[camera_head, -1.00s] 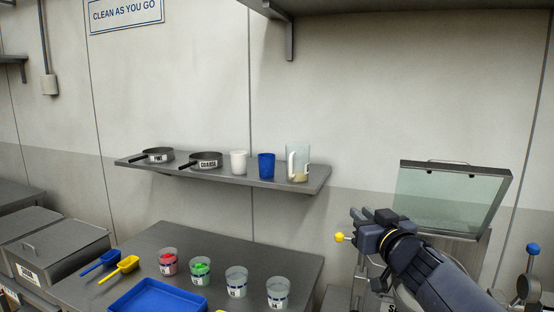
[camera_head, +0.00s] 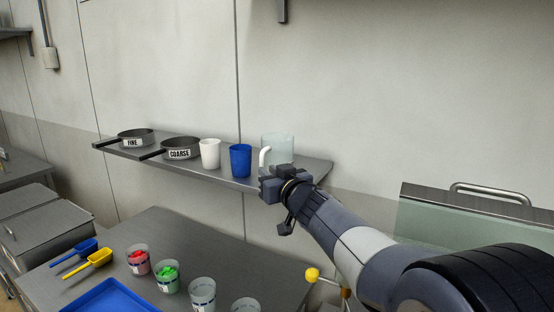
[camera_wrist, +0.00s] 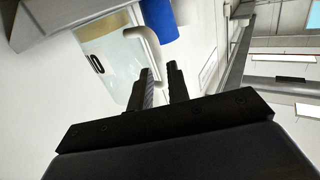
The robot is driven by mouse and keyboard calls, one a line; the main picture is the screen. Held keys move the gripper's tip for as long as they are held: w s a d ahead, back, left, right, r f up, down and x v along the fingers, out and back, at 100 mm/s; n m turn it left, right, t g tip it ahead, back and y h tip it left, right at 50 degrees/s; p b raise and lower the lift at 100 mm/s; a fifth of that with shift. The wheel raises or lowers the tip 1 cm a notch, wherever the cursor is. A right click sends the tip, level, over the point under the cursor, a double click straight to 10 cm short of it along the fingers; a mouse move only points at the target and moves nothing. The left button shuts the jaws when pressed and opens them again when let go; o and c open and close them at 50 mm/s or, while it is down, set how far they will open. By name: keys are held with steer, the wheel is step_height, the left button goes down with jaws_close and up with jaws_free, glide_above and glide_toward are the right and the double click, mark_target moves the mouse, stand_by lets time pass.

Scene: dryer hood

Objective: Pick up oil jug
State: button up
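The oil jug (camera_head: 279,146) is a clear jug with a white handle. It stands at the right end of the wall shelf (camera_head: 318,166), its lower part hidden behind my gripper (camera_head: 266,177). In the wrist view the jug (camera_wrist: 107,62) shows at upper left, with its white handle (camera_wrist: 139,40) bending down towards my fingertips. My gripper (camera_wrist: 159,76) is open, with a gap between its two fingers. The handle's lower end appears at or between the fingertips; whether it touches them I cannot tell.
A blue cup (camera_head: 240,161) stands close left of the jug, then a white cup (camera_head: 209,154) and two sieves marked coarse (camera_head: 181,148) and fine (camera_head: 135,138). Below is a table with several cups, scoops and a blue tray (camera_head: 108,298). A lidded glass panel (camera_head: 455,222) is at right.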

mark_target(274, 162)
steer(key=shift+p+x, duration=0.4)
steer(key=shift+x, duration=1.95)
steer(key=shift+f, duration=0.15)
jaws_close()
